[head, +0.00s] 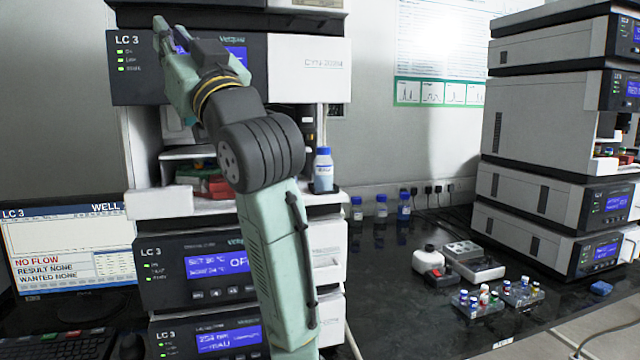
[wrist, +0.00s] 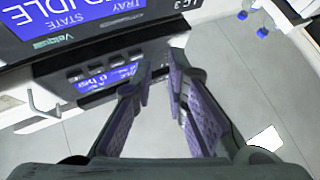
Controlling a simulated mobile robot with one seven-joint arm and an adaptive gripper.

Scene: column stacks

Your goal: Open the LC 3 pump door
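The LC 3 stack stands at left in the head view. Its upper module (head: 142,88) has a dark front with green lights and a blue screen, partly hidden behind my arm. Below it is an open bay (head: 190,153). My gripper (head: 170,32) is in front of the upper module, its fingers apart. In the wrist view my gripper (wrist: 160,68) is open and empty beside a dark panel whose blue screen (wrist: 75,18) reads tray state idle. A pale bar handle (wrist: 42,112) shows left of the fingers, apart from them. I cannot tell which panel is the pump door.
Lower LC 3 modules (head: 165,250) stand under the bay. A blue-capped bottle (head: 323,170) stands at the bay's right edge. A monitor (head: 70,250) reads no flow. Vial racks (head: 475,303) are on the dark bench. Another stack (head: 545,120) is at right.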

